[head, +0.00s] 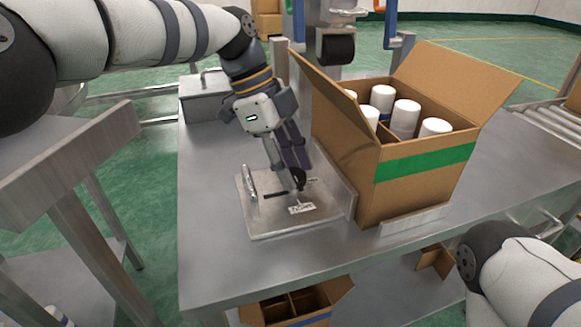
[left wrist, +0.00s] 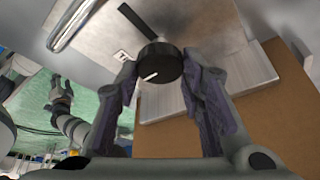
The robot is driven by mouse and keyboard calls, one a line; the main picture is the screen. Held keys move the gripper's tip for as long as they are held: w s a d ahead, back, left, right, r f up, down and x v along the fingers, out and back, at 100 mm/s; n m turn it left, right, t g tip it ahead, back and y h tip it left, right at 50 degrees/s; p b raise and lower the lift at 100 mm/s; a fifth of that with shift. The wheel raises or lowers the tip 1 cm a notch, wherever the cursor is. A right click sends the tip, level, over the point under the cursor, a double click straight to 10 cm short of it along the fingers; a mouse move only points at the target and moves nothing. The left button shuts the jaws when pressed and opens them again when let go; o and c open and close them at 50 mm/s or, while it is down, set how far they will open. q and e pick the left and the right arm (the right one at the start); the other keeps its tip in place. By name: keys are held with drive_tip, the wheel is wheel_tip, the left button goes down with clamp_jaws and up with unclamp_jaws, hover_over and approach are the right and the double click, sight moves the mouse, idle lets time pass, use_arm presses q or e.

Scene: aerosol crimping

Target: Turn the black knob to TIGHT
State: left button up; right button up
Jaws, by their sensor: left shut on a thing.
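The black knob (left wrist: 160,64) stands on a metal plate (head: 262,222) on the steel table. My left gripper (left wrist: 165,78) is shut on the knob, one finger on each side of it. A white pointer line shows on the knob's side in the left wrist view. In the head view the knob (head: 298,179) is partly hidden by the fingers. A small printed label (head: 301,208) lies on the plate in front of it, too small to read. My right arm shows at the lower right of the head view; its gripper is too small and unclear in the left wrist view.
An open cardboard box (head: 420,190) with several white-capped cans stands right of the plate, close to my left gripper. An upright metal handle (head: 250,187) stands on the plate's left side. A metal box (head: 205,95) sits behind. The table's front left is clear.

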use_arm(q)
drive_tip(key=shift+f, duration=0.1)
idle(0.3)
drive_tip(key=o, duration=1.1)
drive_tip(key=shift+o, duration=0.2)
drive_tip(key=v, duration=0.7)
drive_tip(key=shift+r, duration=0.3)
